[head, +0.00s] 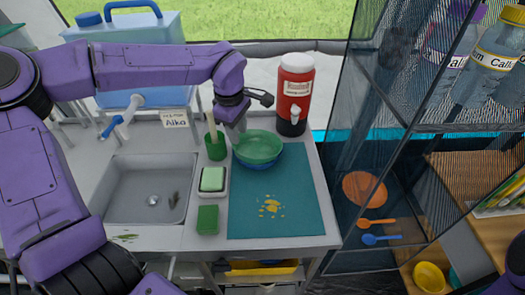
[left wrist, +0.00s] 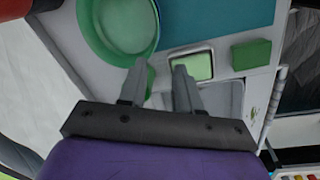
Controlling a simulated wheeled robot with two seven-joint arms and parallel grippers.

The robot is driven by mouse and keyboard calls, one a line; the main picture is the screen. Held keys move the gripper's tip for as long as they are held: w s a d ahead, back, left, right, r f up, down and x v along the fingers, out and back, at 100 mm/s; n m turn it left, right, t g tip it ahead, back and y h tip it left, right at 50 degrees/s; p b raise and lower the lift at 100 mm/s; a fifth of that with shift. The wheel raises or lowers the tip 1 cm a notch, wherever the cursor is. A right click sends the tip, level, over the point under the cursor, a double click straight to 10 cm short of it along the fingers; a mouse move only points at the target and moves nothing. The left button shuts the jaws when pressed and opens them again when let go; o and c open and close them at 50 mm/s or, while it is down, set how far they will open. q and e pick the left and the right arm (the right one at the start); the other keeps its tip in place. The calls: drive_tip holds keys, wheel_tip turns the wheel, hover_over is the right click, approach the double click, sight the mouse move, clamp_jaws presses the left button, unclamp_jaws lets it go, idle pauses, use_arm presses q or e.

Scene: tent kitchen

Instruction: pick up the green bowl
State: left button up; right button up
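The green bowl (head: 258,143) sits stacked on a blue bowl (head: 259,164) at the back left of a teal mat (head: 272,215). It also shows in the left wrist view, at the upper left (left wrist: 120,22). My left gripper (head: 237,132) is at the bowl's back left, over the counter. In the left wrist view its two fingers (left wrist: 160,66) are apart with nothing held between them. The left fingertip appears close to the bowl's rim; I cannot tell whether they touch. My right gripper is out of view.
A green cup with a brush (head: 215,150) stands just left of the bowl. A soap dish (head: 213,181), a green sponge (head: 207,219) and the sink (head: 150,190) lie further left. A red drink dispenser (head: 295,95) stands behind. Mesh shelves (head: 375,140) rise at right.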

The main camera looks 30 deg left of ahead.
use_arm(q)
drive_tip(key=p, duration=0.2)
hover_over(245, 163)
wheel_tip(245, 163, down, 10)
drive_tip(key=shift+s+f, duration=0.1)
drive_tip(key=shift+a+f, duration=0.1)
drive_tip(key=shift+f, duration=0.1)
clamp_jaws()
drive_tip(key=shift+r, duration=0.1)
idle(1.0)
